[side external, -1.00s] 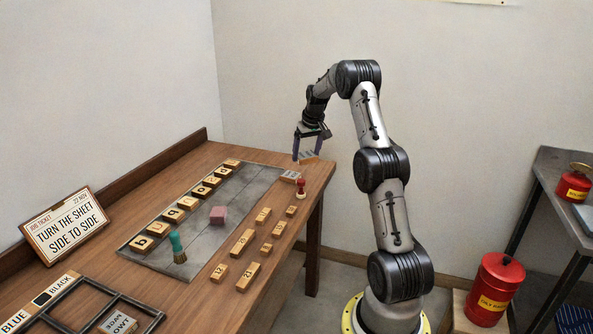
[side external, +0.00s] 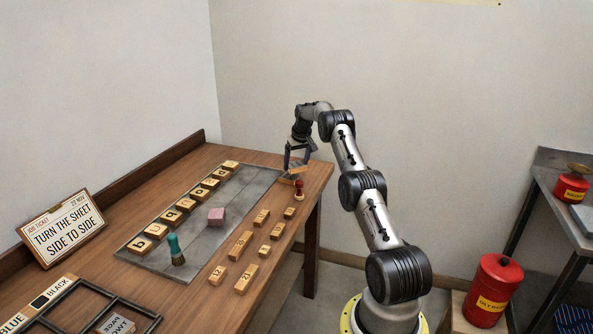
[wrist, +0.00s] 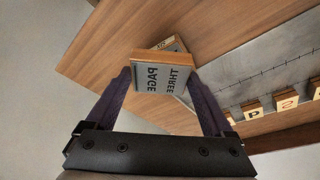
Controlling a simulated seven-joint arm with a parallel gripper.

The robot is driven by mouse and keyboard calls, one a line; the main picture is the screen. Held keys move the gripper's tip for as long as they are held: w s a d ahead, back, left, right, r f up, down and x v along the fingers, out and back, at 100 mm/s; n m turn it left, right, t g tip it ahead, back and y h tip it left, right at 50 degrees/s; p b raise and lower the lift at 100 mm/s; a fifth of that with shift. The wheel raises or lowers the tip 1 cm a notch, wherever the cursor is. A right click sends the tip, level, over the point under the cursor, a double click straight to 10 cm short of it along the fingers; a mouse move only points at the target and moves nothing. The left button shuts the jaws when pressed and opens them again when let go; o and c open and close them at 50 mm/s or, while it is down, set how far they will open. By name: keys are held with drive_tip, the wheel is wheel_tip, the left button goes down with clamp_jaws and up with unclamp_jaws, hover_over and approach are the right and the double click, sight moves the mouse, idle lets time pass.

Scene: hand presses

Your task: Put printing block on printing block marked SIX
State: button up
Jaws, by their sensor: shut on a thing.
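My gripper (side external: 298,163) is shut on a wooden printing block (wrist: 162,76) with a grey face. In the wrist view its mirrored lettering reads PAGE THREE, and the block sits between both fingertips. A second grey-faced block (wrist: 174,45) lies on the table right behind it, mostly hidden, with small lettering I cannot read fully. In the side view this lower block (side external: 289,179) is at the far right end of the metal plate, directly under the held block. The held block looks just above it; I cannot tell whether they touch.
A red-handled stamp (side external: 299,190) stands close in front of the lower block. The grey plate (side external: 205,238) carries lettered blocks, a pink block (side external: 216,216) and a teal brush (side external: 174,248). Several small numbered blocks (side external: 240,245) lie along the front edge.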

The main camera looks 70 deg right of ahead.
sight(297, 165)
drive_tip(key=shift+f, duration=1.45)
drive_tip(key=shift+f, duration=0.15)
drive_tip(key=o, duration=1.2)
drive_tip(key=shift+c, duration=0.2)
